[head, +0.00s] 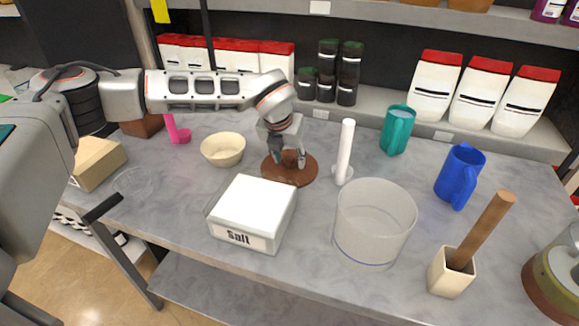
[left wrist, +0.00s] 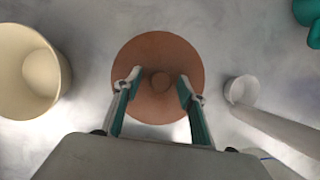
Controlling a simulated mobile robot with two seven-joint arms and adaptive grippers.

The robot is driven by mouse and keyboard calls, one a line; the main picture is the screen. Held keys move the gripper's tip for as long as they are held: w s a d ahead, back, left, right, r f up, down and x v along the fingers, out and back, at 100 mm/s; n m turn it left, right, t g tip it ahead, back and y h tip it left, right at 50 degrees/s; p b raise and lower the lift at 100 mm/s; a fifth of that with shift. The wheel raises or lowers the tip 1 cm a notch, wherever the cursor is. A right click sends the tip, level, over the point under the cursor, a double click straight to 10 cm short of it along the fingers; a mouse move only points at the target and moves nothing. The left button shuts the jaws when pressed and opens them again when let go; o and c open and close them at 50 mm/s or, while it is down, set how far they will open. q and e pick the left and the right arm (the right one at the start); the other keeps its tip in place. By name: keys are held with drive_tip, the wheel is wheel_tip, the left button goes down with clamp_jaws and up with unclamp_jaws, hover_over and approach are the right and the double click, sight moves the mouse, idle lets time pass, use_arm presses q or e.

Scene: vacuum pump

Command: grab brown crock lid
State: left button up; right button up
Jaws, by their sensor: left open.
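The brown crock lid (head: 305,174) is a round disc lying flat on the grey table in the head view. In the left wrist view the lid (left wrist: 157,50) shows a round knob (left wrist: 160,81) at its middle. My left gripper (head: 290,163) is right over the lid, pointing down. In the left wrist view the left gripper (left wrist: 157,82) is open, one finger on each side of the knob with gaps between. I cannot tell how far the fingertips are above the lid. My right gripper is not in view.
A white salt box (head: 254,209) stands just in front of the lid. A clear container (head: 374,222) is at front right.

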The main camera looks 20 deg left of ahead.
use_arm(q)
drive_tip(key=shift+c, duration=0.4)
clamp_jaws()
